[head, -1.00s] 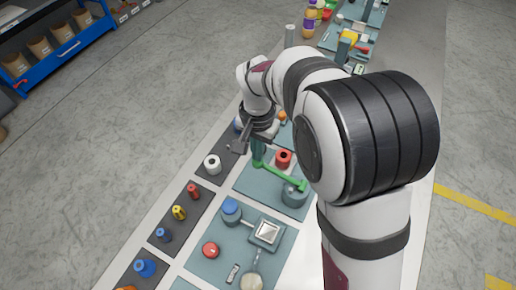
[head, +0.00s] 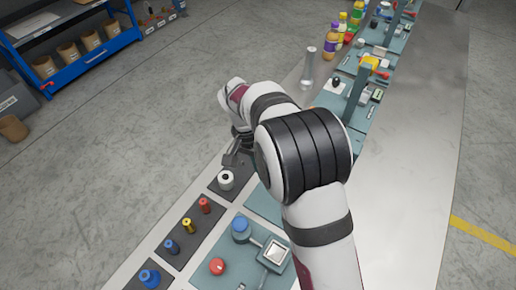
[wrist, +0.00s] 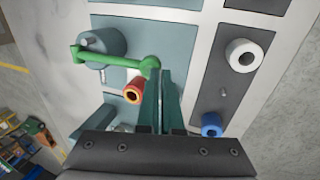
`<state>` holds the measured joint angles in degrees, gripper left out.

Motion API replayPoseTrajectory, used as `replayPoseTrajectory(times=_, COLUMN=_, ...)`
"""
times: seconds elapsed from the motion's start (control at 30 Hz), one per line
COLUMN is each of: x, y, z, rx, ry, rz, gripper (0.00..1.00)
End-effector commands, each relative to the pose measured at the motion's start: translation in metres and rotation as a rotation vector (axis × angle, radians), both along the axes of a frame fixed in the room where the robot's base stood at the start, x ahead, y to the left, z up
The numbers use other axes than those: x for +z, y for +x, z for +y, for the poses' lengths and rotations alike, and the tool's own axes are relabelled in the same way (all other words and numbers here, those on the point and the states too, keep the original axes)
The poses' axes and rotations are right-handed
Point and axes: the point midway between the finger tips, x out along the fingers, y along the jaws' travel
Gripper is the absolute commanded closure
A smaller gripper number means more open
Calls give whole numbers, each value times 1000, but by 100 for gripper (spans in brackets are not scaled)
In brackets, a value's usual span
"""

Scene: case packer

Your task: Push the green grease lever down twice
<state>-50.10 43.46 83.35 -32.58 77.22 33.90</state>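The green lever (wrist: 112,59) shows in the wrist view, running from a grey-blue round post (wrist: 104,42) at the left to a green knob at its right end. In the head view my arm hides the lever. My gripper (wrist: 163,76) has its two teal fingers close together, with nothing seen between them. The fingertips are just beside the knob end of the lever in the picture; I cannot tell whether they touch it. In the head view only the gripper's grey body (head: 232,157) shows, and its fingers are hidden.
A red ring-like part (wrist: 134,91) lies close left of the fingers. A white ring (wrist: 243,55) and a blue part (wrist: 211,124) sit on the dark panel at right. The head view shows a red button (head: 217,266), small coloured knobs and bottles (head: 331,46) further back.

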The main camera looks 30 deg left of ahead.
Motion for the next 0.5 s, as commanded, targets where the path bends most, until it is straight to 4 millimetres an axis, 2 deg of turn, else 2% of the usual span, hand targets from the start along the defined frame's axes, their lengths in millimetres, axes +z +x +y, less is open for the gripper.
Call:
replayPoseTrajectory(times=0.3, x=74, y=1, z=30, rx=-1, ry=8, rz=-5, gripper=100)
replayPoseTrajectory(times=0.5, x=102, y=0, z=40, rx=-1, ry=7, rz=-4, gripper=100)
